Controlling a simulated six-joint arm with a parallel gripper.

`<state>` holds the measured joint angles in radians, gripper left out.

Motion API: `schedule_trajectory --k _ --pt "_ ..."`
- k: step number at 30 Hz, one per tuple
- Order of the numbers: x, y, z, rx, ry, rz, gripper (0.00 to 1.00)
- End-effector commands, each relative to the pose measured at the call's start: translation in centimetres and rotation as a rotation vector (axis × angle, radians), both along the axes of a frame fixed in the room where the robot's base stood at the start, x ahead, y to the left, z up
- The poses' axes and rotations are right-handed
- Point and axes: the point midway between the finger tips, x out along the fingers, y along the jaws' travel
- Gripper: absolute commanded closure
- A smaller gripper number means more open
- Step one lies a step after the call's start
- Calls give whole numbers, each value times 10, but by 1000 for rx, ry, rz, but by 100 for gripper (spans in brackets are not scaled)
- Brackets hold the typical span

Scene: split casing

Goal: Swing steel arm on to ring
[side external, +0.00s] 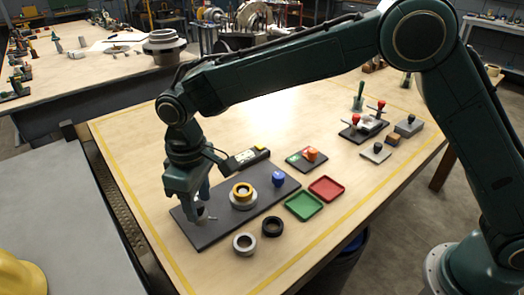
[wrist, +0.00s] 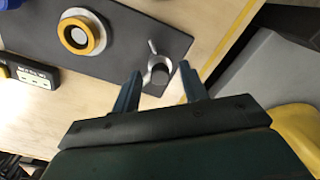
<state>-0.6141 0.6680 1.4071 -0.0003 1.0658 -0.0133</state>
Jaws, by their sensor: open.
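The small steel arm (wrist: 153,62) shows in the wrist view as a pale forked piece with a short stub, at the plate's end beside a dark round post (wrist: 160,76). In the side view the steel arm (side external: 208,217) is small and partly behind my gripper. The yellow ring (side external: 242,189) sits on a pale round casing on the dark base plate (side external: 215,228); the ring (wrist: 97,37) also shows in the wrist view. My gripper (wrist: 160,71) is open, its fingers on either side of the steel arm in the picture. Contact cannot be told.
A blue knob (side external: 278,178) stands on the plate beyond the ring. A grey ring (side external: 244,244) and a black ring (side external: 272,227) lie in front. Green (side external: 304,205) and red (side external: 327,188) trays lie to the right. A black device (side external: 246,159) lies behind the plate. The front right tabletop is clear.

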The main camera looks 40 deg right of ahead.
Motion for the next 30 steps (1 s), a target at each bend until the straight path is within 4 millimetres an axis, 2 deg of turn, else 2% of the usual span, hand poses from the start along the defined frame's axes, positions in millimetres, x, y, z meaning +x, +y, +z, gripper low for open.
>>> schedule_trajectory --k 4,5,11,22,30 --pt "0 0 0 0 0 0 57" --pt "0 0 0 0 0 0 61" --pt "0 0 0 -1 1 0 100" --pt "0 -1 0 0 0 17 100" --pt "-2 -8 1 -1 1 119 100"
